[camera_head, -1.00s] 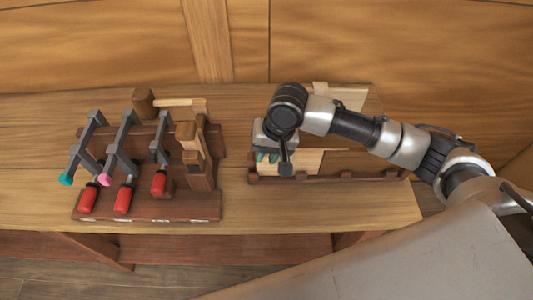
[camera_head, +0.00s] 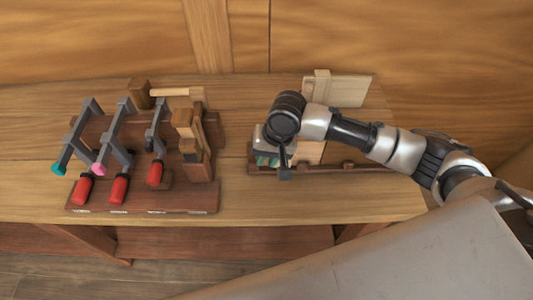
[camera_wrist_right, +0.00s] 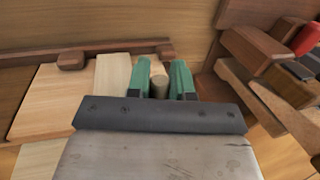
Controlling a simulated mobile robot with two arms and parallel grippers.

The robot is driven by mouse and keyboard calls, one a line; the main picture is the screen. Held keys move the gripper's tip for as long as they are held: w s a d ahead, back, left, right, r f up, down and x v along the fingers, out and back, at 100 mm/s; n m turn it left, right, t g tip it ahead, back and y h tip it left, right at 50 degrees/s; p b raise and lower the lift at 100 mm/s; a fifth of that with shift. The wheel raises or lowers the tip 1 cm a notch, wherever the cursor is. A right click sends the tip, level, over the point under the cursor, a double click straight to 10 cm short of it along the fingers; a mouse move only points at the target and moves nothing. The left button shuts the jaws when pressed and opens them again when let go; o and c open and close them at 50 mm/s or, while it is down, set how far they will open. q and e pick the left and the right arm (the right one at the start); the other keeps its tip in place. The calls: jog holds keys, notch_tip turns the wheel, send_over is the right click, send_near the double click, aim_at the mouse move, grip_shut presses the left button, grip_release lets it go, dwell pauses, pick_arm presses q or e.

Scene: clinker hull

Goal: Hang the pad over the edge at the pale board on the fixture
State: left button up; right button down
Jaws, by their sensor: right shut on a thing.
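My right gripper (camera_head: 268,160) has green fingertips and reaches down at the left end of the fixture on the bench. In the right wrist view the fingers (camera_wrist_right: 160,80) are closed around a small tan, rounded piece, likely the pad (camera_wrist_right: 159,84); only its end shows. The fixture has a dark brown rail (camera_head: 355,168) with blocks on it. A pale board (camera_head: 310,153) stands out behind my arm; in the wrist view a pale board (camera_wrist_right: 113,74) lies just left of the fingers. I cannot tell whether the held piece touches it. My left gripper is out of view.
A brown rack (camera_head: 140,200) with grey clamps, red handles and a wooden mallet (camera_head: 140,93) stands left of the fixture, with a gap of bare bench between. Another pale board (camera_head: 348,90) lies at the back right. A wooden wall rises behind the bench.

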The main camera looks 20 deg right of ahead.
jog(key=shift+f+p, duration=0.2)
jog(key=shift+p, duration=0.1)
dwell(0.4)
jog(key=c, duration=0.9)
grip_release()
jog(key=b+v, duration=0.1)
jog(key=v, duration=0.9)
jog(key=shift+d+r, duration=0.15)
jog(key=shift+r, duration=0.2)
jog(key=shift+f, duration=0.1)
